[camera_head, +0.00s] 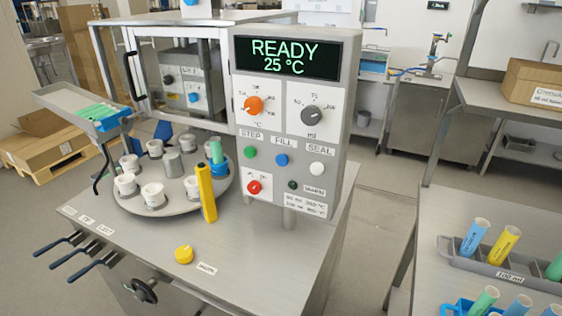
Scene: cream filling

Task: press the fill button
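The fill button is the blue button (281,160) under the FILL label (283,142) on the front of the grey control panel (290,120). A green button (250,152) under STEP is to its left, and a white button (317,168) under SEAL is to its right. The display (285,57) reads READY and 25 °C. An orange knob (253,105) and a grey knob (312,117) sit above the buttons. Neither of my grippers is in the head view.
A round turntable (190,205) with several white cups stands left of the panel. A yellow upright piece (206,192) rises at its front edge. A tube rack (500,268) is on the right-hand table. The machine top before the panel is mostly clear.

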